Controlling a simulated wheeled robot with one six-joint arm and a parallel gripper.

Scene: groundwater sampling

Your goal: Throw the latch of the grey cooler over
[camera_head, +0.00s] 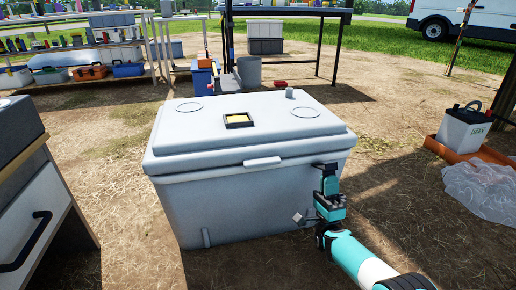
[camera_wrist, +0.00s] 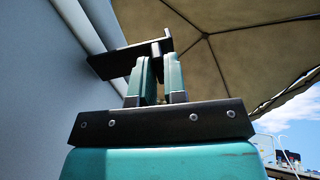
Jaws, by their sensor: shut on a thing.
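The grey cooler (camera_head: 235,205) stands on the ground in the middle of the head view, with its lid (camera_head: 265,130) down. The latch (camera_head: 326,165) is a small dark piece at the right end of the cooler's front, just under the lid's edge. In the wrist view the latch (camera_wrist: 112,61) is a black bar beside the cooler's blue-grey wall (camera_wrist: 40,100). My gripper (camera_head: 328,178) reaches up to it from below. In the wrist view my gripper's teal fingers (camera_wrist: 160,74) are shut on the latch's upright tab, whose lower part they hide.
A cabinet with a black handle (camera_head: 28,240) stands close at left. An orange tray (camera_head: 462,153) with a white container (camera_head: 465,130) and a clear bag (camera_head: 482,188) lie at right. Bare ground surrounds the cooler.

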